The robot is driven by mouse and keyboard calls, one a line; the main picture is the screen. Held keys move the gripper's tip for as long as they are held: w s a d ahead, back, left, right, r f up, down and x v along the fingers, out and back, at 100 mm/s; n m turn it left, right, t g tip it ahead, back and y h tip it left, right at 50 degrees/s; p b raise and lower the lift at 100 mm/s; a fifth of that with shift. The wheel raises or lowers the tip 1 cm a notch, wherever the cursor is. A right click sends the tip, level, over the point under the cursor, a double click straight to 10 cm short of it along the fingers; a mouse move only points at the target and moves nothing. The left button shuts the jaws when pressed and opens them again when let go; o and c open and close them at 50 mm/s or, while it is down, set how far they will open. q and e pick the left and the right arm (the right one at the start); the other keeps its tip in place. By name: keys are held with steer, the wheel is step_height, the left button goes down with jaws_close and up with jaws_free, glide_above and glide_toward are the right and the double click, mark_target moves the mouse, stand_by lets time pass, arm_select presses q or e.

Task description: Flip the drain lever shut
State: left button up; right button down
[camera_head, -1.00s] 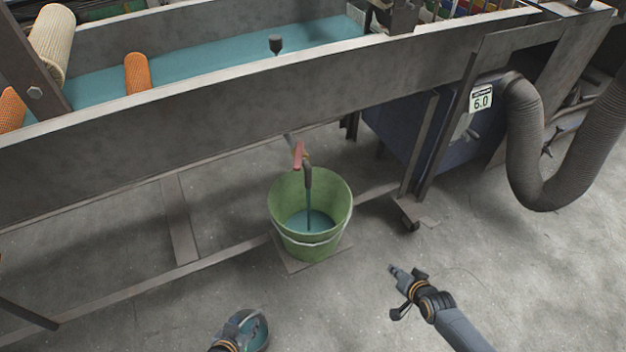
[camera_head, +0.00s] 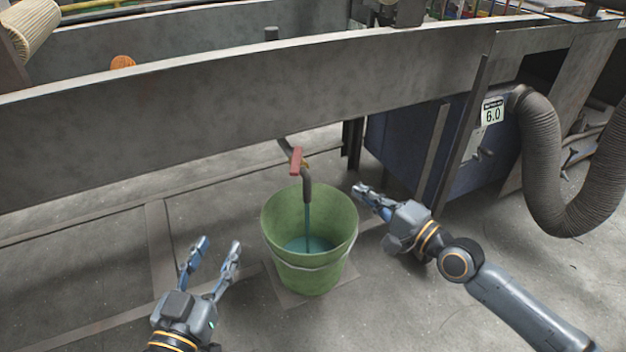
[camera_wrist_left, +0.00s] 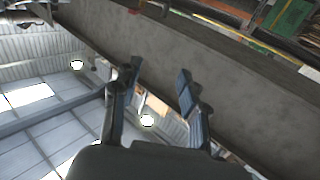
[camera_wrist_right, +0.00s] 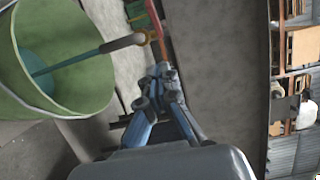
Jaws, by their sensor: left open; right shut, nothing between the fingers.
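The red drain lever (camera_head: 296,161) sits on a bent drain pipe (camera_head: 307,188) under the trough, and a stream of blue-green liquid runs from the pipe into the bucket. The lever also shows at the top of the right wrist view (camera_wrist_right: 143,18). My right gripper (camera_head: 358,188) is shut and empty, to the right of the lever and slightly lower in the head view. In the right wrist view its fingertips (camera_wrist_right: 160,72) are below the lever, apart from it. My left gripper (camera_head: 220,246) is open and empty, left of the bucket; its fingers show in the left wrist view (camera_wrist_left: 158,80).
A green bucket (camera_head: 290,265) with blue-green liquid stands on a flat plate below the pipe. The grey trough wall (camera_head: 200,95) spans above. A blue cabinet (camera_head: 395,150) and a ribbed hose (camera_head: 545,170) are at right. The floor in front is mostly clear.

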arm_select(q)
steer(key=shift+r, duration=0.1)
arm_select(e)
steer(key=shift+r, duration=0.1)
glide_toward(296, 163)
steer(key=shift+w+a, duration=1.2)
steer(key=shift+w, duration=1.65)
arm_select(q)
steer(key=r+t, duration=0.1)
steer(key=r, duration=0.1)
steer(key=shift+d+r+t+h+b, duration=0.2)
steer(key=shift+r+t+h+b, duration=0.1)
steer(key=shift+r+t+h, duration=0.1)
arm_select(e)
steer(key=shift+f, duration=0.3)
